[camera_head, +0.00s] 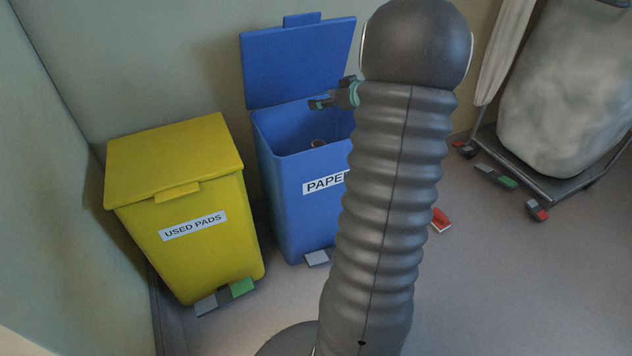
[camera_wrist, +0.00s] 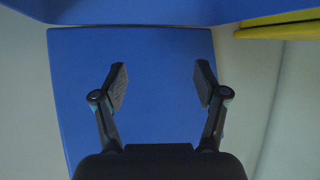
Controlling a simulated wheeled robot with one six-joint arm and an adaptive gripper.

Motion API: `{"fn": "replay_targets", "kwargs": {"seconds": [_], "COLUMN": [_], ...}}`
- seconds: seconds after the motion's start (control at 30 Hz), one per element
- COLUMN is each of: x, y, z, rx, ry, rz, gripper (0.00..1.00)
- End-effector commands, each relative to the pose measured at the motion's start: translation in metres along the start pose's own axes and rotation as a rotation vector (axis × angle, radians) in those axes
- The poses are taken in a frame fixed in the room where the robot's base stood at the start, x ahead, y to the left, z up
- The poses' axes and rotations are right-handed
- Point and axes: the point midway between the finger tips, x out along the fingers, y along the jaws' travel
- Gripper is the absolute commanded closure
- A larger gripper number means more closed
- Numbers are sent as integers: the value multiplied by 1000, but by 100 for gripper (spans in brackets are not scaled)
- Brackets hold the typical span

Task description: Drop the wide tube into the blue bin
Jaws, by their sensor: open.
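The blue bin (camera_head: 290,195) stands against the wall with its lid (camera_head: 298,62) raised and a label that reads "PAPE", the rest hidden by my arm. Inside it, a small brownish round end (camera_head: 317,143) shows; it could be the wide tube, but it is too small to be sure. My gripper (camera_head: 332,95) is over the bin's opening, near the raised lid. In the wrist view my gripper (camera_wrist: 161,82) is open, its two fingers apart with nothing between them and a blue panel (camera_wrist: 150,130) of the bin behind.
A yellow bin (camera_head: 190,230) labelled "USED PADS", lid shut, stands left of the blue bin. A trolley with a large pale bag (camera_head: 565,90) is at the right. A small red thing (camera_head: 441,220) lies on the floor. The floor at the lower right is clear.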

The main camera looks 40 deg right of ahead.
Motion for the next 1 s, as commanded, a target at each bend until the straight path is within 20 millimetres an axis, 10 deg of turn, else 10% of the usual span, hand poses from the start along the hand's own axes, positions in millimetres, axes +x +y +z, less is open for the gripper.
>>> {"fn": "replay_targets", "kwargs": {"seconds": [0.43, 1.0], "x": [-80, -91], "y": [1, 0], "z": [0, 0], "rx": [0, 1], "ry": [2, 0], "rz": [2, 0], "gripper": [28, 28]}}
